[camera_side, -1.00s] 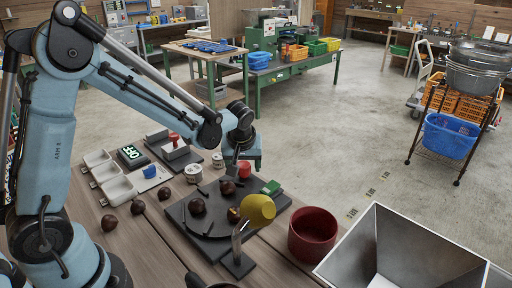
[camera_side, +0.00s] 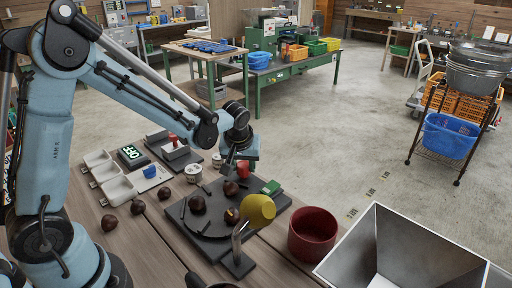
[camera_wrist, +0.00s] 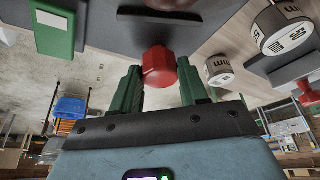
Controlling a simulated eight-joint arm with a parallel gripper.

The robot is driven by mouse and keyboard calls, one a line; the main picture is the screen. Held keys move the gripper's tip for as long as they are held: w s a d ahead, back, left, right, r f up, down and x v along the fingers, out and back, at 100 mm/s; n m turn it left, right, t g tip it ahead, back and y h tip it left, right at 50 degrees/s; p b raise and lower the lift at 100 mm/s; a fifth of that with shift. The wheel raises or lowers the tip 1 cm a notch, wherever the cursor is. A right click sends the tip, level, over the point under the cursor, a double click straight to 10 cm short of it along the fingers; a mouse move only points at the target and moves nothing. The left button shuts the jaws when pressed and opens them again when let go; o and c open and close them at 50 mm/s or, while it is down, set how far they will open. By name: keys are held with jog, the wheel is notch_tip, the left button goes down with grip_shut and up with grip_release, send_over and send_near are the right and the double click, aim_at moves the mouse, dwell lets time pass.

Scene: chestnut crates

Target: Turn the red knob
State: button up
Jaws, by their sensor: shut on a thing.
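The red knob (camera_side: 242,169) stands at the far edge of the dark board (camera_side: 184,228), by the dark round plate (camera_side: 212,222). In the wrist view the knob (camera_wrist: 160,68) is faceted and lies between the two green fingers of my gripper (camera_wrist: 160,88). My gripper (camera_side: 239,162) points down over the knob and is shut on it. The fingertips are partly hidden in the side view.
A yellow cup-like part (camera_side: 258,209) on a stand and a green block (camera_side: 271,187) are close to the plate. A red bowl (camera_side: 313,233) and a metal hopper (camera_side: 402,245) stand to the right. White trays (camera_side: 118,190), an OFF display (camera_side: 131,153) and loose chestnuts lie left.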

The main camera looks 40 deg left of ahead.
jog(key=m, duration=0.2)
jog(key=m+h, duration=0.1)
jog(key=m, duration=0.1)
jog(key=m+t+h, duration=0.1)
jog(key=m, duration=0.1)
jog(key=shift+a+m, duration=0.25)
jog(key=shift+m, duration=0.15)
jog(key=m+h, duration=0.1)
jog(key=m, duration=0.2)
jog(key=shift+a+m+h, duration=0.1)
jog(key=shift+m+h, duration=0.2)
jog(key=shift+h, duration=0.1)
jog(key=shift+m+g+h, duration=0.4)
jog(key=shift+m+h, duration=0.2)
jog(key=shift+m, duration=1.2)
jog(key=o, duration=1.1)
jog(key=shift+c, duration=0.2)
jog(key=v, duration=1.2)
jog(key=shift+a, duration=0.15)
